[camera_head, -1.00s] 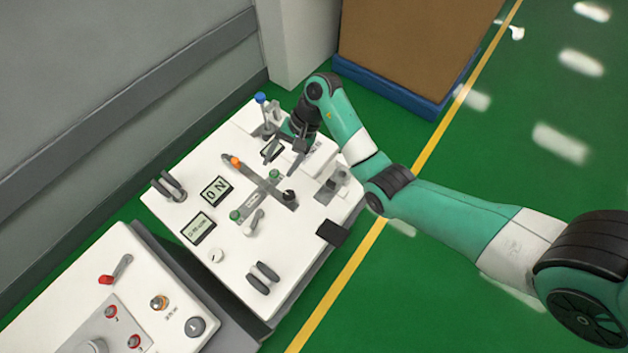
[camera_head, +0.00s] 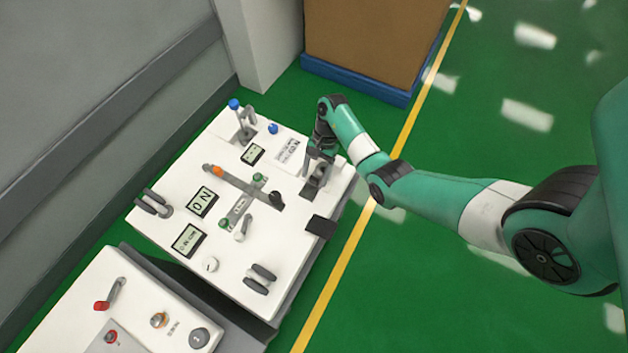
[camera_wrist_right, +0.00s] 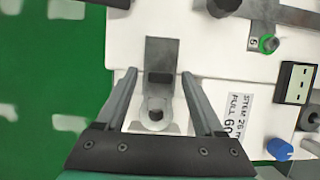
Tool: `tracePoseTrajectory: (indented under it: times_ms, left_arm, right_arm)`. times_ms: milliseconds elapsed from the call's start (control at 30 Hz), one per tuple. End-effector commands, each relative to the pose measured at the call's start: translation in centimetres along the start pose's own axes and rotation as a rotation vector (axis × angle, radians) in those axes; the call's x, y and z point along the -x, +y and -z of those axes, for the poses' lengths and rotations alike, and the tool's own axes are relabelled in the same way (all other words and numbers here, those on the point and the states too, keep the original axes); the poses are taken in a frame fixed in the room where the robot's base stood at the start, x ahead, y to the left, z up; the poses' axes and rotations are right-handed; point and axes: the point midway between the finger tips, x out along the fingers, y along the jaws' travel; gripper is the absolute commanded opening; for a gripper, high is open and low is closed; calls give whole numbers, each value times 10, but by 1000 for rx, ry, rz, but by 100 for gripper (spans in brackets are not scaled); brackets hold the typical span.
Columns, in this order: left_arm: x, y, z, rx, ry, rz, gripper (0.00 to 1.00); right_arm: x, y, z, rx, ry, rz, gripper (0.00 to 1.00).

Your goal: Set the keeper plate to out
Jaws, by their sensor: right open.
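A grey metal plate fitting (camera_head: 315,184) sits at the right edge of the white cart top, partly hidden by my right gripper; I take it to be the keeper plate. In the right wrist view, the grey plate (camera_wrist_right: 160,52) has a dark slot or block and a round post (camera_wrist_right: 155,108) on a lighter base. My right gripper (camera_head: 318,160) is above this fitting. In the wrist view its open fingers (camera_wrist_right: 158,75) stand on either side of the fitting, with nothing held. Whether they touch it cannot be told. My left gripper is not in view.
A printed label (camera_wrist_right: 238,112) and a blue knob (camera_wrist_right: 279,149) lie beside the fitting. The cart top (camera_head: 165,225) also carries a slotted track with an orange knob (camera_head: 217,170), displays and a blue-tipped lever (camera_head: 234,104). Green floor is clear beyond the cart's right edge.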

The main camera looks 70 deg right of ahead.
Motion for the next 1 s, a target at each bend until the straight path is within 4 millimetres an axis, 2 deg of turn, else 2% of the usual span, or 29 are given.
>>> tracePoseTrajectory:
  times_ms: [33, 100, 433, 800, 1000]
  left_arm:
    - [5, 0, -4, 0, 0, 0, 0]
    - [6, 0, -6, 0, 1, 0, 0]
    - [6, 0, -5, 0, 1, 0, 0]
    - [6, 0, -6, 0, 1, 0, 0]
    - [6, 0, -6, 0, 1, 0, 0]
  right_arm:
    - [-10, 0, 1, 0, -1, -2, 70]
    - [-16, 0, 1, 0, 0, -1, 70]
    - [-18, 0, 0, 0, 1, 1, 68]
    - [-18, 0, 0, 0, 0, 1, 2]
    - [-18, 0, 0, 0, 0, 0, 0]
